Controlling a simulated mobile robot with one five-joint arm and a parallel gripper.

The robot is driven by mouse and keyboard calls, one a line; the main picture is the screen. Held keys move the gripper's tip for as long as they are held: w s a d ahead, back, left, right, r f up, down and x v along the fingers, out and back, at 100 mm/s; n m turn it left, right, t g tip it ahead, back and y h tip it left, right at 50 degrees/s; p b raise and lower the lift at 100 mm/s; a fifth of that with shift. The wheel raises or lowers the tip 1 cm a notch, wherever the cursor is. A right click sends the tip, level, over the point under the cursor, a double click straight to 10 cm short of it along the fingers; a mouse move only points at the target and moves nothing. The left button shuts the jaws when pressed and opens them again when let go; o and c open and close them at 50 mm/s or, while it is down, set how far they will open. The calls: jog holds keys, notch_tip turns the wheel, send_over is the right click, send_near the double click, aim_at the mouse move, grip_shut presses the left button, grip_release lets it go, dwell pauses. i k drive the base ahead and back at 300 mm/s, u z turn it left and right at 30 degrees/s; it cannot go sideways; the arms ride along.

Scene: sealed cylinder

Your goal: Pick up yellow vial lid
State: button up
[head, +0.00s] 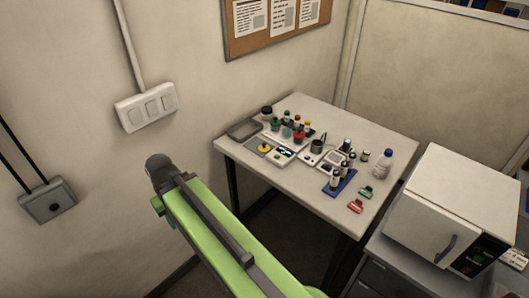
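A small yellow lid-like piece (264,148) lies on the pale plate of a flat weighing scale (280,154) on the left part of the table. A second small yellow cap (307,121) shows farther back, among several vials with coloured tops. Which of the two is the yellow vial lid I cannot tell for sure at this size. My green arm reaches up from the bottom edge, left of the table and apart from it. The fingers of my gripper do not show.
The white table (390,140) also holds a grey tray (243,130), a blue rack (340,184) with dark vials, a blue-capped bottle (384,165), and green (366,192) and red (355,206) clips. A white oven-like box (440,200) stands at right. Walls close in behind and left.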

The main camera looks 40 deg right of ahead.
aim_at(263, 148)
jog(key=z, duration=0.35)
jog(key=i, duration=1)
jog(key=u, duration=0.1)
